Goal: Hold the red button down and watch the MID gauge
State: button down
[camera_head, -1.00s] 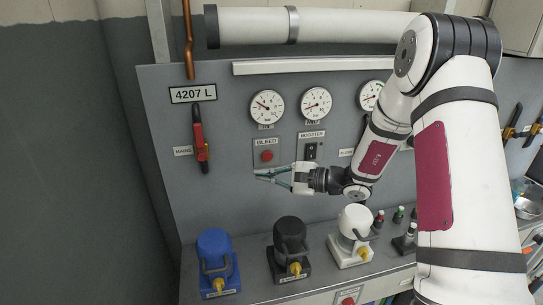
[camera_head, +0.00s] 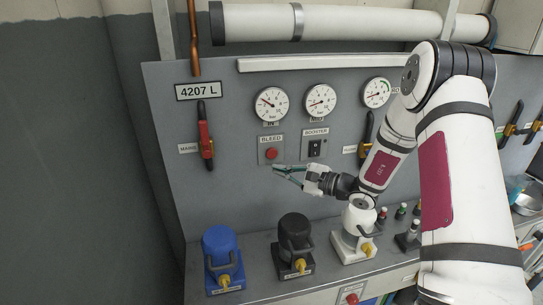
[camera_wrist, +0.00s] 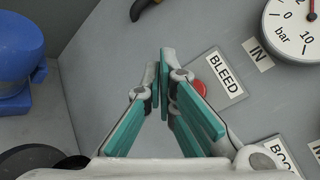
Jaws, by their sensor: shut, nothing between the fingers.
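The red button (camera_head: 271,154) sits on a grey plate under the BLEED label on the upright panel. In the wrist view the red button (camera_wrist: 201,88) shows partly behind my right finger, close to the fingertips. My gripper (camera_head: 276,168) is shut and empty, its tips just below the button in the head view. I cannot tell that it touches the button. The middle gauge (camera_head: 320,100) is round and white, its needle pointing to the lower left; its label is too small to read. The left gauge (camera_head: 271,103) reads IN on its label in the wrist view.
A third gauge (camera_head: 376,92) with a green arc is at right. The BOOSTER switch (camera_head: 314,148) is beside the button. A red-handled MAINS valve (camera_head: 205,135) hangs at left. Blue (camera_head: 221,257), black (camera_head: 294,244) and white (camera_head: 357,228) units stand on the bench below.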

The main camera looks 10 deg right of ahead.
jog(key=w+b, duration=0.3)
jog(key=w, duration=0.4)
jog(key=shift+b, duration=0.3)
dwell(1.2)
jog(key=shift+w, duration=0.35)
jog(key=shift+w+b, duration=0.55)
dwell(2.4)
jog(key=shift+s, duration=0.1)
dwell(0.6)
jog(key=shift+s+p, duration=0.55)
jog(key=shift+s, duration=0.35)
jog(key=shift+s+p, duration=1.4)
jog(key=shift+s, duration=1.1)
